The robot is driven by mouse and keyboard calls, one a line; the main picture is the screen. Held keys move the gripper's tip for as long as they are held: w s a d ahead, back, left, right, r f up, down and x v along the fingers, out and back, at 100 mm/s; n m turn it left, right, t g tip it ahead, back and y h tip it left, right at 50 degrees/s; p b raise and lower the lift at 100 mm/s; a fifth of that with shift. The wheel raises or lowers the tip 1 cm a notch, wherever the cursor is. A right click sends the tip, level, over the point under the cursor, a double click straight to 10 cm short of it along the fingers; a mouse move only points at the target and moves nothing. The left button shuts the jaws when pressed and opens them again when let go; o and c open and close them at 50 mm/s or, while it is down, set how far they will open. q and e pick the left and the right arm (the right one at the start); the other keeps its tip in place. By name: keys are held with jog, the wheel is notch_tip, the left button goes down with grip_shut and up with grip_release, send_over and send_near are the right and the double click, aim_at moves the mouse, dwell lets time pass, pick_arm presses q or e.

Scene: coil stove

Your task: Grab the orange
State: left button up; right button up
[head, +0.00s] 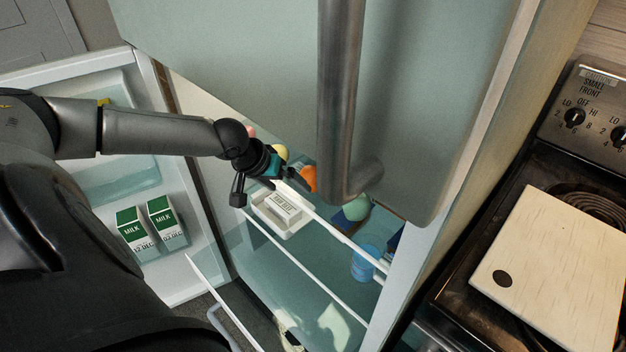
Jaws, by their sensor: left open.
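My left gripper (286,178) is open and reaches into the fridge just left of the orange. I cannot tell whether a finger touches it. My right gripper is not in view.
A yellow round item (281,152) is behind the gripper, and a white butter box (277,213) is in front of it. A green round item (356,207) is to the right. The freezer handle (341,90) hangs close by. Milk cartons (133,228) stand in the open fridge door.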

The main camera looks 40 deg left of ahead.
aim_at(308, 171)
pick_arm(q)
jog(key=shift+w+d, duration=0.1)
jog(key=shift+w, duration=1.15)
jog(key=w+b, duration=0.1)
jog(key=w, duration=0.3)
jog(key=shift+w+d, duration=0.15)
jog(key=shift+d, duration=0.05)
jog(key=shift+w+f+b, duration=0.25)
jog(key=shift+f+b, duration=0.2)
jog(key=shift+f, duration=0.05)
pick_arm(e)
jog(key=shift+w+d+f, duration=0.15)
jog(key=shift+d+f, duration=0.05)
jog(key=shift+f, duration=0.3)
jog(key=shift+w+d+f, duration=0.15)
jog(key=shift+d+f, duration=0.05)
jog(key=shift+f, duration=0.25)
pick_arm(q)
jog(key=shift+c, duration=0.4)
jog(key=c, duration=1.3)
jog(key=shift+r, duration=0.1)
